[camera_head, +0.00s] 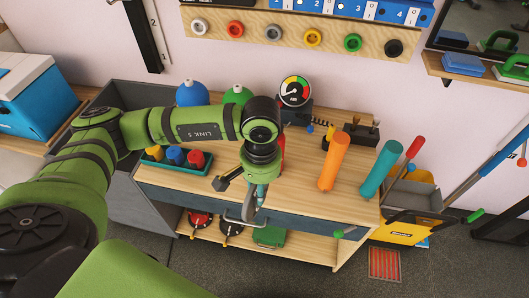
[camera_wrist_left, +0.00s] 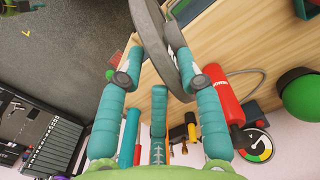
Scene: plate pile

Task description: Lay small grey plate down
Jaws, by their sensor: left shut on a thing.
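The small grey plate (camera_wrist_left: 152,38) is between the teal fingers of my left gripper (camera_wrist_left: 155,72) in the left wrist view. It looks tilted on edge, with only its rim side showing as a curved grey band. In the head view my left gripper (camera_head: 257,196) points down over the front edge of the wooden bench (camera_head: 300,190). A narrow grey strip of the plate (camera_head: 248,208) shows beside the fingers there. I cannot tell whether the plate touches the bench. My right gripper is in neither view.
An orange cylinder (camera_head: 334,162) and a teal cylinder (camera_head: 379,170) stand at the bench's right. A green tray with coloured pieces (camera_head: 176,159) is at its left. A gauge (camera_head: 295,91) and blue and green domes (camera_head: 192,94) stand behind. The bench's middle front is fairly clear.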

